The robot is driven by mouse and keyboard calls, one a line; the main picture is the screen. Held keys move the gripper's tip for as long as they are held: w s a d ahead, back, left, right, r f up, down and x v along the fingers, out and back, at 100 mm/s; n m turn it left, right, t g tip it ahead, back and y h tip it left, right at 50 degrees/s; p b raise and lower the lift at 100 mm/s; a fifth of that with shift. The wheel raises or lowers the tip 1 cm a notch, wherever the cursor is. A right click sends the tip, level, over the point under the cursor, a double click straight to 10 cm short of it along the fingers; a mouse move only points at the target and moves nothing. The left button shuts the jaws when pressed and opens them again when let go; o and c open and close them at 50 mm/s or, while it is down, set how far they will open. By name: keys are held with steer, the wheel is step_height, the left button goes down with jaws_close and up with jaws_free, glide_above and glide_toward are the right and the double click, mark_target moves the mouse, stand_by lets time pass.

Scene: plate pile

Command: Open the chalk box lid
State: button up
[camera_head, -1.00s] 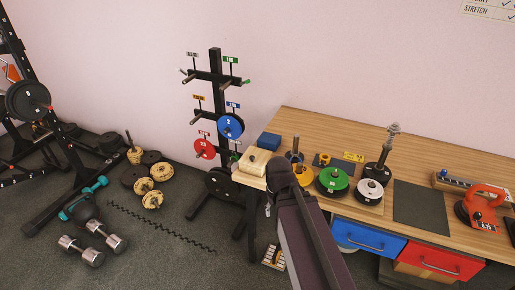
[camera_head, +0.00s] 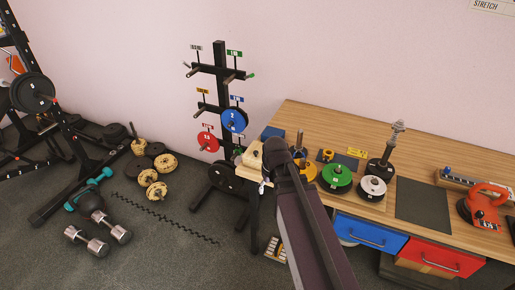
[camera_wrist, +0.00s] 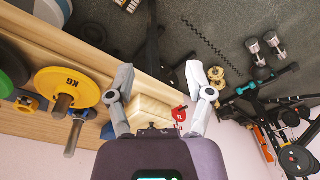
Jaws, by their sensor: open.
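The chalk box is a pale cream, wood-toned box (camera_head: 252,157) at the left end of the table. In the head view my arm hides its right part. In the wrist view the box (camera_wrist: 150,108) lies between and beyond my fingers, with pale slatted-looking faces. My gripper (camera_wrist: 158,80) is open and empty, with one finger to each side of the box in that view. I cannot tell whether the fingers touch it. The lid appears closed, though its edge is not clear.
The wooden table (camera_head: 310,118) holds a blue box (camera_head: 270,132), a green weight plate (camera_head: 337,176) and a yellow plate (camera_wrist: 67,86) near the chalk box. A weight rack (camera_head: 222,90) with red and blue plates stands close to the table's left end.

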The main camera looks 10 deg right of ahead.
mark_target(256, 152)
steer(key=w+d+r+n+t+y+p, duration=0.1)
steer(key=w+r+n+p, duration=0.1)
steer(key=w, duration=0.7)
steer(key=w+d+r+n+t+p, duration=0.2)
steer(key=w+r+n+p, duration=0.1)
steer(key=w+r, duration=0.4)
steer(key=w+p, duration=0.1)
steer(key=w, duration=0.2)
steer(key=shift+w+y+p, duration=0.2)
steer(key=shift+y+p, duration=0.1)
steer(key=shift+y, duration=0.1)
steer(key=shift+f, duration=0.15)
steer(key=b+x, duration=1.2)
steer(key=x, duration=0.1)
steer(key=shift+w+f+b, duration=0.15)
steer(key=shift+f+b, duration=0.1)
steer(key=shift+b, duration=0.15)
steer(key=shift+c, duration=0.2)
jaws_close()
